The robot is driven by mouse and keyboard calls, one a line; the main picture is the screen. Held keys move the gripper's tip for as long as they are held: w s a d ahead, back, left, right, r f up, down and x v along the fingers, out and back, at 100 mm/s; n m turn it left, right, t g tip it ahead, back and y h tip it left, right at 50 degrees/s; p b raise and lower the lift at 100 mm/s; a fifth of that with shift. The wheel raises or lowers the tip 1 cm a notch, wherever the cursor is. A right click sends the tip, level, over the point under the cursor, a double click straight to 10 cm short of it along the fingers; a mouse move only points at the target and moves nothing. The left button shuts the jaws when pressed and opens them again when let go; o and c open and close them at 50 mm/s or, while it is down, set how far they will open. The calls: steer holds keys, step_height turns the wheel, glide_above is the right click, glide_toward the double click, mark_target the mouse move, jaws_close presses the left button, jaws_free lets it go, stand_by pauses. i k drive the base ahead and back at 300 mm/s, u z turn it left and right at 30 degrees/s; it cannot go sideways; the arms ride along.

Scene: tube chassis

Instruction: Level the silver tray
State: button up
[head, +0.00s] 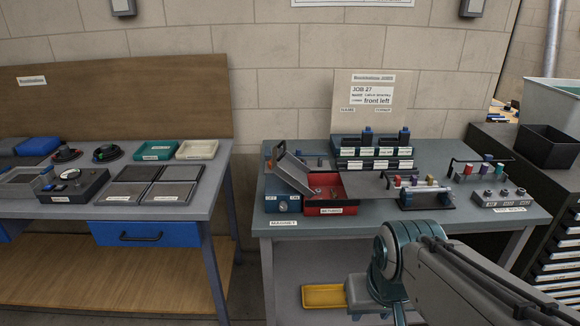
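A silver-grey tray-like piece (293,173) stands tilted on the right bench, with a dark handle at its upper left end. Its lower right end slopes down at the red bin (331,193); I cannot tell whether it rests on the bin's rim. A flat grey plate (366,186) lies roughly level just right of the bin. My arm comes in from the lower right, in front of the bench and below its top. My gripper does not show, so its state is hidden.
A blue box (283,193) stands left of the red bin. A dark rack (372,155) stands behind, and a small rack with coloured pieces (427,195) to the right. A labelled grey block (500,198) sits near the right edge. The bench's front left strip (300,222) is mostly clear.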

mark_target(285, 165)
steer(key=z, duration=0.05)
steer(key=i, duration=1.1)
steer(key=z, duration=0.4)
